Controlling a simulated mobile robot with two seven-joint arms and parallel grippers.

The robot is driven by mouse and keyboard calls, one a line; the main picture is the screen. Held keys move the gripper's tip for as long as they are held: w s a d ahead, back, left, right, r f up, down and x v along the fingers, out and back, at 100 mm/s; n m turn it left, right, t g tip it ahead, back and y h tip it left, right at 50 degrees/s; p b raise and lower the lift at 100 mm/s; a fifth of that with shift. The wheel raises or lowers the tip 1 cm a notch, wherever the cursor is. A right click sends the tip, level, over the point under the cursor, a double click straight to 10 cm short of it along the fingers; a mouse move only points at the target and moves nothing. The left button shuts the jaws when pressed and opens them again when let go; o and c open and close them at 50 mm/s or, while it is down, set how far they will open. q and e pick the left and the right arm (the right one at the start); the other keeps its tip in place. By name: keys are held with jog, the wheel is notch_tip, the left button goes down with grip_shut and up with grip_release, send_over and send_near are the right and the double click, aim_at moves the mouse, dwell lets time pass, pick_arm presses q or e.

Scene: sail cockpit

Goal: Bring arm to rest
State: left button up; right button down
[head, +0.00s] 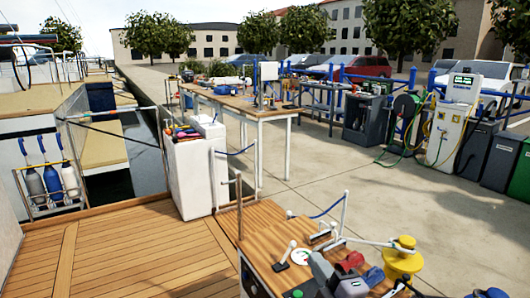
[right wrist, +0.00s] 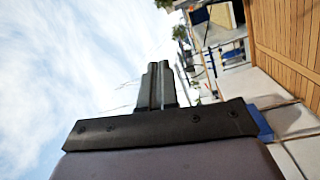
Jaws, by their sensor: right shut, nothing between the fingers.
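My right gripper (right wrist: 155,85) shows in the right wrist view. Its two dark fingers are together, with nothing between them. They point away from the camera, with bright sky to their left and wooden deck to their right, so the view is rolled on its side. In the head view I cannot clearly pick out the right gripper among the things at the bottom edge. My left gripper is not in view.
A wooden console (head: 270,222) with levers stands at the bottom centre, beside a yellow winch (head: 403,262). A white cabinet (head: 195,180) and a long workbench (head: 235,103) stand beyond. The teak deck (head: 130,250) at left is clear.

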jog(key=s+d+f+m+g+h, duration=0.65)
jog(key=s+d+f+m, duration=0.25)
jog(key=s+f+m, duration=0.25)
jog(key=s+d+f+m+g, duration=0.2)
jog(key=s+f+m+g, duration=0.15)
jog(key=s, duration=0.65)
jog(key=s+d+f+m+g, duration=0.15)
jog(key=s+g, duration=0.25)
jog(key=s, duration=0.6)
pick_arm(q)
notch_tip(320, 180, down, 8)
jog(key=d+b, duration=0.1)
jog(key=b, duration=1)
pick_arm(e)
jog(key=w+a+f+t+y, duration=0.1)
jog(key=w+a+f+t, duration=0.2)
jog(key=f, duration=0.6)
jog(key=w+a+f+t+y, duration=0.1)
jog(key=w+f+t, duration=0.2)
jog(key=w+f, duration=0.35)
pick_arm(q)
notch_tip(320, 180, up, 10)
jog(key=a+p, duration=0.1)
jog(key=p, duration=1.2)
pick_arm(e)
notch_tip(320, 180, up, 9)
jog(key=s+d, duration=0.1)
jog(key=s, duration=0.1)
jog(key=shift+s+t, duration=0.25)
jog(key=shift+t, duration=0.05)
